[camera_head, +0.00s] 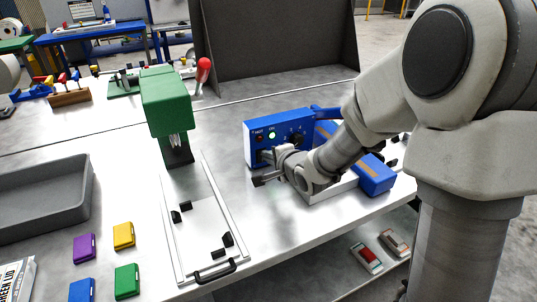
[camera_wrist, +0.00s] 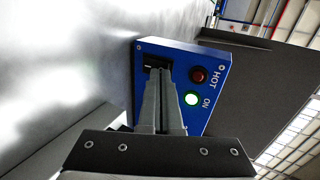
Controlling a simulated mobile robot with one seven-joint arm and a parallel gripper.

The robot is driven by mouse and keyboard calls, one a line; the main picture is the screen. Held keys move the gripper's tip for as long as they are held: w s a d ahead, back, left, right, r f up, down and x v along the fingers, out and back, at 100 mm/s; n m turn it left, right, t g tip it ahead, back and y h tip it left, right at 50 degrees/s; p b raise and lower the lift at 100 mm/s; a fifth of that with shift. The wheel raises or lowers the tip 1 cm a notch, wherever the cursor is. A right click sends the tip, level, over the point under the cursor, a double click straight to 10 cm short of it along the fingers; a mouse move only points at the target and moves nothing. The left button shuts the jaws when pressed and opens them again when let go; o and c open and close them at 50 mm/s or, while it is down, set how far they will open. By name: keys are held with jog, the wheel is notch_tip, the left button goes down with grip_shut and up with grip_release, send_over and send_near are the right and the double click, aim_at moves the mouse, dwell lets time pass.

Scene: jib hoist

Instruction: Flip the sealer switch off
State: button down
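The sealer is a blue box (camera_head: 262,143) on the metal table; its front panel also fills the middle of the wrist view (camera_wrist: 216,62). The green ON lamp (camera_wrist: 191,99) is lit, and the red HOT lamp (camera_wrist: 198,76) looks dark. A black switch (camera_wrist: 151,64) sits in the panel's upper left in the wrist view, partly hidden by my fingertips. My gripper (camera_wrist: 160,75) has its two fingers together, with nothing seen between them. The tips are right at the switch; I cannot tell whether they touch it. In the head view my gripper (camera_head: 264,158) is in front of the panel's lower part.
A green press (camera_head: 165,100) with a red-knobbed lever stands left of the sealer. A plate with black blocks (camera_head: 200,235) lies in front of it. A grey tray (camera_head: 40,200) and several coloured blocks (camera_head: 124,235) are further left. A dark screen (camera_head: 275,40) stands behind.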

jog(key=shift+w, duration=0.1)
jog(key=shift+r, duration=0.1)
jog(key=shift+r+p, duration=0.8)
jog(key=shift+p, duration=0.05)
